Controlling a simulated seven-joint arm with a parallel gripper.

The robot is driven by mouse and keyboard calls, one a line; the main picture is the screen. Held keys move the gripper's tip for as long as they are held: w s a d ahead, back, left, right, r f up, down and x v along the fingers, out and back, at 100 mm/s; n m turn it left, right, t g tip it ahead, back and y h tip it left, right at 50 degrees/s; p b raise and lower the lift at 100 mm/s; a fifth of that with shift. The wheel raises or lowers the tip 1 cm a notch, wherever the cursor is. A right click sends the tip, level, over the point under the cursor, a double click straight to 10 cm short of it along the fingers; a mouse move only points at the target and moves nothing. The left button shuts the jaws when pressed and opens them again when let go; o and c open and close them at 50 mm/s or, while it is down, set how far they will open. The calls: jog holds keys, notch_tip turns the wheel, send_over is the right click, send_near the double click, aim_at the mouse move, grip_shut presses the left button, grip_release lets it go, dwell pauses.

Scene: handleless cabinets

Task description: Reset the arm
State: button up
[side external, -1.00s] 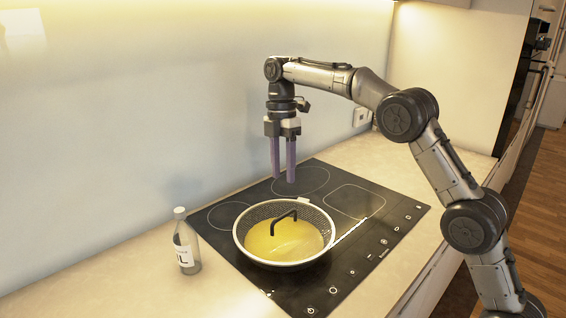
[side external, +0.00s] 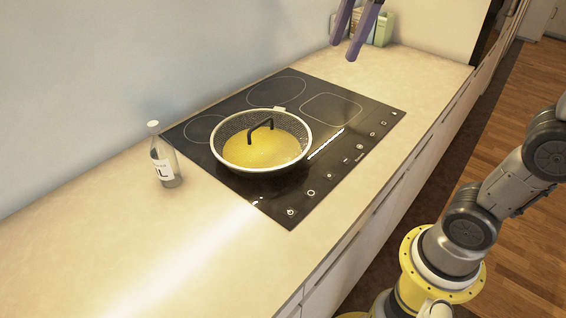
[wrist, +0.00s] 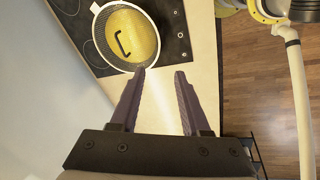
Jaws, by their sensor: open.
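My gripper shows in the side external view at the top (side external: 355,42), where only its purple fingers are in the picture. In the wrist view the two fingers (wrist: 160,73) are apart with nothing between them. The gripper is open and empty, high above the counter and clear of the pan. The rest of the gripper is cut off at the top of the side external view. My lower arm and yellow base stand at the right.
A round pan or basket (side external: 228,165) with a yellowish lid and black handle (side external: 260,130) sits on the black cooktop (side external: 290,208). A bottle (side external: 164,160) stands upright to its left. Small containers (side external: 384,30) stand at the back. The front counter is clear.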

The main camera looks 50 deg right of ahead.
jog(key=s+d+f+m+t, duration=0.1)
jog(key=s+f+m+t, duration=0.1)
jog(key=s+f+m, duration=1)
jog(key=shift+s+f+m+t+h, duration=0.15)
jog(key=shift+f+m+t+h, duration=0.45)
jog(key=shift+f, duration=1.35)
